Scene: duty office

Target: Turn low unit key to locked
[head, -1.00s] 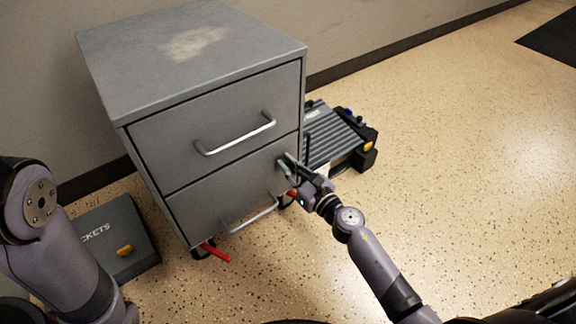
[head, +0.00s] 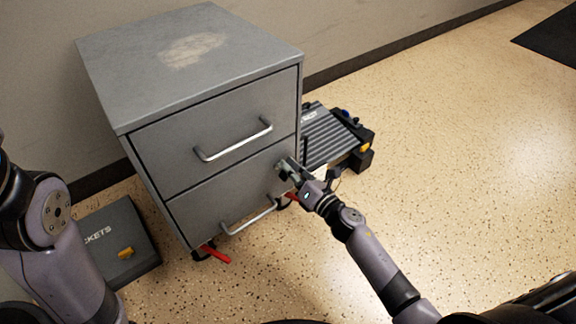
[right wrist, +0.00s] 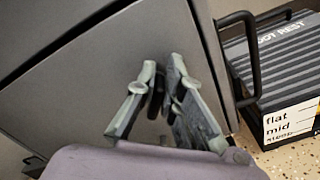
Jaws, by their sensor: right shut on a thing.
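The low unit (head: 215,125) is a grey metal cabinet with two drawers, standing against the wall in the head view. Its lower drawer front (head: 215,200) fills much of the right wrist view (right wrist: 90,75). My right gripper (head: 284,167) is at the upper right of the lower drawer front. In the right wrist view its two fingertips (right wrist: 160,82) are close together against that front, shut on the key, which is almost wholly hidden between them. I cannot tell the key's angle. My left arm shows at the left edge, but its gripper is out of view.
A ridged foot rest (head: 332,138) stands on the floor right of the cabinet. A grey case (head: 112,240) with an orange latch lies to its left. Red caster levers (head: 215,254) stick out below the cabinet.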

